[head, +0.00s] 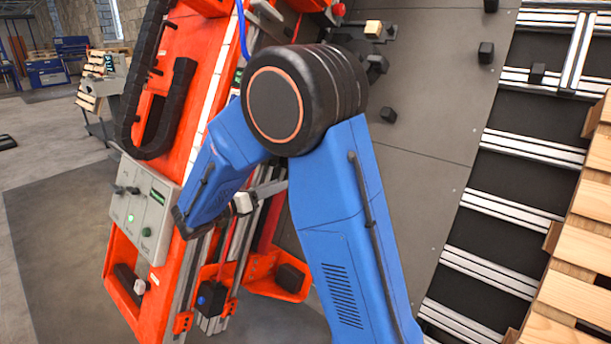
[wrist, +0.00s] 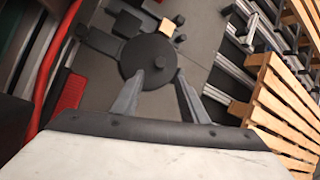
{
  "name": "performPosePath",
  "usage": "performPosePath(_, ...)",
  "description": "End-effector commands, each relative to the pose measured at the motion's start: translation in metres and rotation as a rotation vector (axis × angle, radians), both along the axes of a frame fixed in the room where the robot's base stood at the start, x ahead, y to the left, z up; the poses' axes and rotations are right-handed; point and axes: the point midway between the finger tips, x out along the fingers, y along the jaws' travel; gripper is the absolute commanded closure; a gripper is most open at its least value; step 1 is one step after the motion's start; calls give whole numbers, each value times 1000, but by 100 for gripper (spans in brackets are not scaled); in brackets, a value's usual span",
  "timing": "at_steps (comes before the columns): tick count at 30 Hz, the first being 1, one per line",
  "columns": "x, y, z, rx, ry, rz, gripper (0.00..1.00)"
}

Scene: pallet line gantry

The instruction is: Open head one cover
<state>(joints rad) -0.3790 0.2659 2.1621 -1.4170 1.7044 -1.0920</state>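My gripper shows in the wrist view (wrist: 162,78), its two grey fingers spread apart with no object clearly held between them. Beyond the fingertips is a dark round disc (wrist: 148,57) with a dark arm-like piece at its left. I cannot tell whether this disc is the head one cover or how far off it is. In the head view, my blue arm crosses the middle, and a small part of my gripper (head: 268,190) shows left of it. My arm hides part of the orange machine frame (head: 190,55). No head label is readable.
A grey control panel (head: 147,210) with a green light is on the orange frame. A tan block (head: 373,28) and several black knobs are near the grey plate (head: 440,110). Metal rails (head: 505,205) and wooden pallets (head: 585,250) stand at right. Open floor (head: 45,190) lies at left.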

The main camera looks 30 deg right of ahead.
Motion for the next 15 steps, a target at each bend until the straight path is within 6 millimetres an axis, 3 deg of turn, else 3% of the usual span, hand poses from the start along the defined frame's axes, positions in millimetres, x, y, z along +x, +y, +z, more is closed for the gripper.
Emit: performPosePath(15,14,-83,0,1,0,-4,60)
